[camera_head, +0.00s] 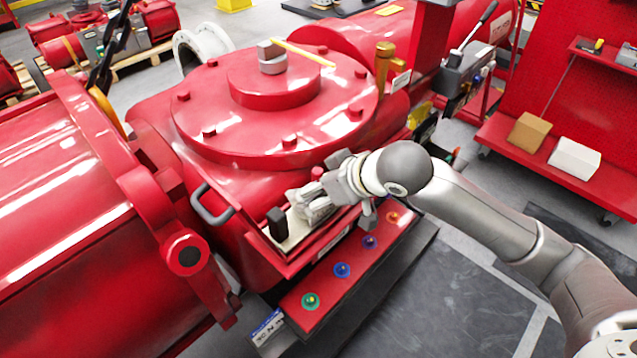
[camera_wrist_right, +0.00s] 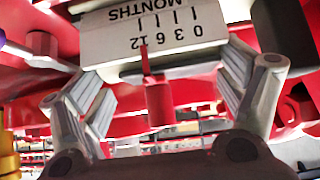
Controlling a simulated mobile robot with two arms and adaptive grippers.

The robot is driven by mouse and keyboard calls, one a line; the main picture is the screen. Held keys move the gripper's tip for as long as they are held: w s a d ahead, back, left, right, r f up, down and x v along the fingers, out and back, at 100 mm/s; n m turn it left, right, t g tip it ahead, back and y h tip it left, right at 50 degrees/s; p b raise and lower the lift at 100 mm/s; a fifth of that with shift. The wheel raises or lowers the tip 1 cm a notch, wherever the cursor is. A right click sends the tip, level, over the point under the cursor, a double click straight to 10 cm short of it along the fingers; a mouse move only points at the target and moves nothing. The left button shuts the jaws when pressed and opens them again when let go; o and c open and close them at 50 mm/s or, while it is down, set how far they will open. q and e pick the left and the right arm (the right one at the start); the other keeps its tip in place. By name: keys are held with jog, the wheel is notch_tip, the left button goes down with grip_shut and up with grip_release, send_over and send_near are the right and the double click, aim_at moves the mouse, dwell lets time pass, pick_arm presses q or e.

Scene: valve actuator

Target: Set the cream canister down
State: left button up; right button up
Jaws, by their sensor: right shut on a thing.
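My right gripper (camera_head: 312,207) reaches in from the right, low over a cream surface at the near side of the big red valve body. In the right wrist view, its two fingers (camera_wrist_right: 160,85) stand apart on either side of a cream body (camera_wrist_right: 110,48), which I take for the cream canister. Its face shows an upside-down scale reading 0, 3, 6, 12 and MONTHS. A narrow red piece overlaps this face. In the head view the gripper hides much of what it holds, and I cannot tell whether the canister touches the surface below. My left gripper is not in view.
A black block (camera_head: 277,222) stands just left of the gripper. A red strip with green (camera_head: 310,301), blue (camera_head: 342,270), purple (camera_head: 370,242) and orange (camera_head: 392,217) round fittings runs in front. A grey handle (camera_head: 211,206) is at left. Open floor (camera_head: 440,310) lies at lower right.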

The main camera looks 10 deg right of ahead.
jog(key=o, duration=1.2)
jog(key=shift+c, duration=0.2)
jog(key=shift+s+d+r, duration=0.1)
jog(key=shift+r, duration=0.15)
jog(key=b+v, duration=0.1)
jog(key=v, duration=1)
jog(key=shift+s+r, duration=0.2)
jog(key=shift+s, duration=0.1)
jog(key=shift+d, duration=0.1)
